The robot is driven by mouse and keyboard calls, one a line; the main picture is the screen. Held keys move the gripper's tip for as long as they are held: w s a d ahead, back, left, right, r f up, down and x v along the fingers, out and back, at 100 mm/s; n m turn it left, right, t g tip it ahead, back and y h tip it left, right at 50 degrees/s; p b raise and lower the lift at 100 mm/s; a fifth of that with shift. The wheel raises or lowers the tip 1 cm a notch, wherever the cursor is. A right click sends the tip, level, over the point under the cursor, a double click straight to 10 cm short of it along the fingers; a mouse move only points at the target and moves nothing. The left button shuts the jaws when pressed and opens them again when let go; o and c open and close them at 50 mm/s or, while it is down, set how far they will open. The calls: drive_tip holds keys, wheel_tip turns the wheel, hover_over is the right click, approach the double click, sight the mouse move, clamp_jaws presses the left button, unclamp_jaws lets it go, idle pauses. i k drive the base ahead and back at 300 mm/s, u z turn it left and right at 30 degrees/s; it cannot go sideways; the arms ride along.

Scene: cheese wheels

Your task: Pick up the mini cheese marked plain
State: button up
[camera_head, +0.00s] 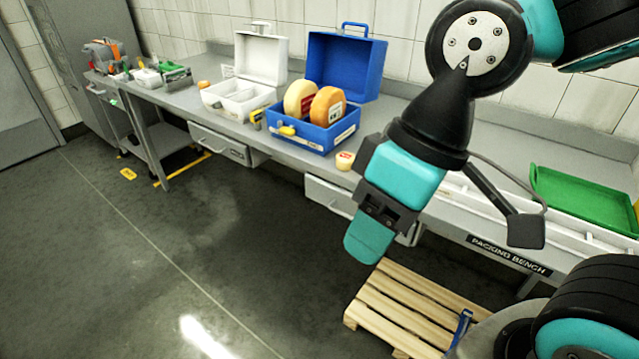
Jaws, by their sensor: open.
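A small pale cheese (344,161) with a red mark on its side sits near the front edge of the steel bench (215,126), just right of the blue case. Its lettering is too small to read, so I cannot tell whether it says plain. A small orange round thing (203,85) lies farther left on the bench, perhaps another mini cheese. My gripper (370,236) hangs in front of the bench, to the right of and lower in the picture than the pale cheese. It is open, with no object visible in it; one teal finger hides the other.
An open blue case (338,134) holds two large cheese wheels (300,98). An open white case (262,60) stands left of it. A green tray (585,199) lies at the right. A wooden pallet (410,312) is on the floor below my gripper.

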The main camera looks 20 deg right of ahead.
sight(345, 161)
drive_tip(key=u, duration=0.3)
drive_tip(key=k, duration=0.8)
drive_tip(key=u, duration=0.8)
drive_tip(key=i, duration=1.8)
drive_tip(key=z, duration=1.3)
drive_tip(key=i, duration=0.65)
drive_tip(key=z, duration=0.5)
